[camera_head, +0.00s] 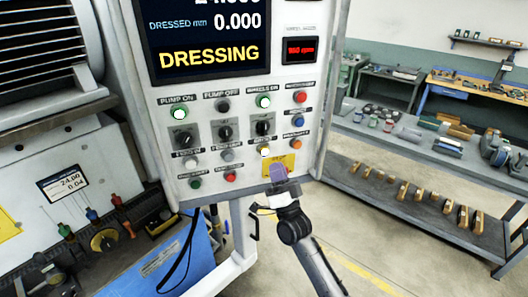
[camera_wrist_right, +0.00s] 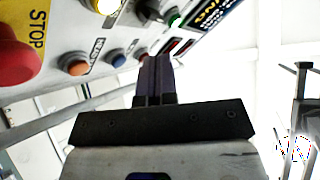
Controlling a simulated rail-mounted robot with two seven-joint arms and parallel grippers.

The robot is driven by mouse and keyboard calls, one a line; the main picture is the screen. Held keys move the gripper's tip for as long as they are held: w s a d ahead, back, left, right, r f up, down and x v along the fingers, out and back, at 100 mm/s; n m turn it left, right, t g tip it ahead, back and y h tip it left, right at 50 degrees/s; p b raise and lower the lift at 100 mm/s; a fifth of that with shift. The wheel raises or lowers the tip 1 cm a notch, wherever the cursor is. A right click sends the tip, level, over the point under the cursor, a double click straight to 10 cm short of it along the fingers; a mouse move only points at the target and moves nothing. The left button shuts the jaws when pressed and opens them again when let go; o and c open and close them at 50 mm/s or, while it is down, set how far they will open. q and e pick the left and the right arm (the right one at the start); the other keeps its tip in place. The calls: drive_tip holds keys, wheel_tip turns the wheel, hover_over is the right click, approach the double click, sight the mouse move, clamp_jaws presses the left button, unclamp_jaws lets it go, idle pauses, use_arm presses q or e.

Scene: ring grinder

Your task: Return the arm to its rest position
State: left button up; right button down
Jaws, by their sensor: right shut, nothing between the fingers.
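My right gripper (camera_head: 279,172) is in front of the lower right of the control panel (camera_head: 212,184), over the yellow stop plate (camera_head: 292,160). Its purple fingers are closed together with nothing between them. In the right wrist view the shut fingers (camera_wrist_right: 155,75) point up toward the panel, with the red stop button (camera_wrist_right: 14,52) to their left. In the head view the gripper hides the stop button. I cannot tell the exact gap between fingertips and panel. The panel screen reads DRESSING. My left gripper is not in view.
The grinder housing (camera_head: 40,55) stands at the left. A blue cabinet (camera_head: 165,268) and hand tools (camera_head: 92,216) are below it. A grey workbench (camera_head: 400,140) with parts stands at the right, its lower shelf holding several brass-coloured pieces. Open floor (camera_head: 375,255) lies at the lower right.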

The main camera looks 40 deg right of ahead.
drive_tip(key=shift+y, duration=0.3)
drive_tip(key=w+a+f+n+g+y, duration=0.1)
drive_tip(key=a+f+n+g+y, duration=0.6)
drive_tip(key=n+g, duration=0.35)
drive_tip(key=s+a+f+g+p, duration=0.3)
drive_tip(key=s+f+g, duration=0.1)
drive_tip(key=s, duration=0.8)
drive_tip(key=s+a+f+n+g+p, duration=0.1)
drive_tip(key=s+a+f+g+p, duration=0.2)
drive_tip(key=s, duration=1)
drive_tip(key=s+a+f+g+p, duration=0.3)
drive_tip(key=s+f+g+p, duration=0.2)
drive_tip(key=s, duration=0.8)
drive_tip(key=shift+s+f+n+h, duration=0.25)
drive_tip(key=shift+n+h, duration=0.1)
drive_tip(key=shift+h, duration=0.05)
